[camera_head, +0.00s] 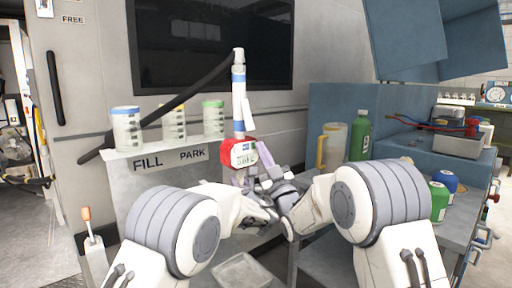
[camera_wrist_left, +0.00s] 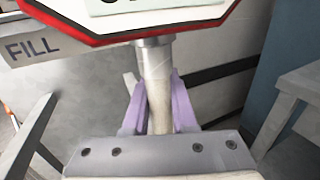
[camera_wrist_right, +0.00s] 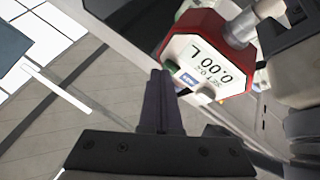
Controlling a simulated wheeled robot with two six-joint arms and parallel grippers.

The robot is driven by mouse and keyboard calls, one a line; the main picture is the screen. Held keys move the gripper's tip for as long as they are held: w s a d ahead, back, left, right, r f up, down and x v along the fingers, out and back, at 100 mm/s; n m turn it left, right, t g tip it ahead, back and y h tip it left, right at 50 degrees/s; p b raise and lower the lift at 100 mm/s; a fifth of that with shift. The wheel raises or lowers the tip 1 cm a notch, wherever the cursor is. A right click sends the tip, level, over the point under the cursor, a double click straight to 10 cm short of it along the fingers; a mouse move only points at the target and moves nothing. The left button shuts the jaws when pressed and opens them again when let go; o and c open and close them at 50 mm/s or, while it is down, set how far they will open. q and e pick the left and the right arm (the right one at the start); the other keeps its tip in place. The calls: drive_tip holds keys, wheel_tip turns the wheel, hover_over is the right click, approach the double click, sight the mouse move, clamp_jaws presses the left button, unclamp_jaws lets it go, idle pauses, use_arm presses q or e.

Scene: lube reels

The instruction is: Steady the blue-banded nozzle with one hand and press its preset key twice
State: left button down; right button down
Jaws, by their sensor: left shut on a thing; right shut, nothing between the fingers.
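The blue-banded nozzle (camera_head: 239,100) stands upright in the head view, with a red meter (camera_head: 238,153) at its lower end. In the right wrist view the meter's face (camera_wrist_right: 207,62) reads 0.00 L, with a smaller line too small to read surely. Small keys, one blue (camera_wrist_right: 187,79), line its edge. My left gripper (camera_head: 242,179) is shut around the pale stem (camera_wrist_left: 157,85) below the meter; its purple fingers press both sides. My right gripper (camera_head: 264,168) is shut and empty, its dark fingertips (camera_wrist_right: 160,75) close beside the keys. I cannot tell whether they touch.
A shelf marked FILL and PARK (camera_head: 150,160) holds several banded containers on the left. A beige jug (camera_head: 332,146) and green bottle (camera_head: 361,136) stand to the right. A clear tray (camera_head: 245,271) lies below my arms.

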drive_tip(key=shift+s+d, duration=0.5)
drive_tip(key=shift+s, duration=0.25)
drive_tip(key=s+d, duration=0.1)
drive_tip(key=s, duration=0.1)
drive_tip(key=s+d, duration=0.2)
idle(0.4)
use_arm(q)
drive_tip(key=c, duration=0.6)
unclamp_jaws()
drive_tip(key=shift+c, duration=0.2)
